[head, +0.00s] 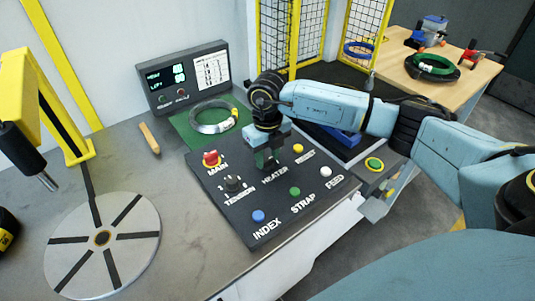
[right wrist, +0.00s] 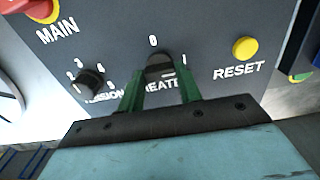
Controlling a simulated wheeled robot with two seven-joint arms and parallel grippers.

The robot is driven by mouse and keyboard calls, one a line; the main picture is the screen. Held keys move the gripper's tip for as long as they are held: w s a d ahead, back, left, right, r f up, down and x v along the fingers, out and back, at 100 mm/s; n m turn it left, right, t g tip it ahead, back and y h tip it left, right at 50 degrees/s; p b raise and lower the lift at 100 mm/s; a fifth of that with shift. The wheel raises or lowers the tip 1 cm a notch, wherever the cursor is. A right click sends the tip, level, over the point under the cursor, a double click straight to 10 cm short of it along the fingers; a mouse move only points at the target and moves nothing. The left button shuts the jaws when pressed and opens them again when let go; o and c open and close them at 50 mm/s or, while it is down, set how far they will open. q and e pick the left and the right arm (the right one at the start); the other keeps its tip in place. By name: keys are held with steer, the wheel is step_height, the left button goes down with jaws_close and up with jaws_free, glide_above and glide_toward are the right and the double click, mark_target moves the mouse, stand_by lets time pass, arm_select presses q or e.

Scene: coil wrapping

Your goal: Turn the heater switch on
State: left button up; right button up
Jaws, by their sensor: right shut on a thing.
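The dark control panel (head: 240,190) lies on the grey bench, with HEATER lettering (head: 275,175) beside my right gripper (head: 268,160). My right gripper's green fingers (right wrist: 160,92) are shut on this knob, one on each side. The fingers and gripper body hide part of the knob and the HEATER label, so I cannot tell its exact setting. My left gripper is not in view.
Close by are the red MAIN switch (head: 211,158), the TENSION knob (head: 233,184) and the yellow RESET button (head: 298,149). A wire coil (head: 214,118) lies on a green mat behind the panel. A slotted turntable (head: 140,240) is at the left.

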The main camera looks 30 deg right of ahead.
mark_target(267, 159)
stand_by(0.3)
steer(key=o, duration=1)
steer(key=shift+r, duration=0.1)
step_height(267, 159, up, 13)
steer(key=shift+r, duration=0.15)
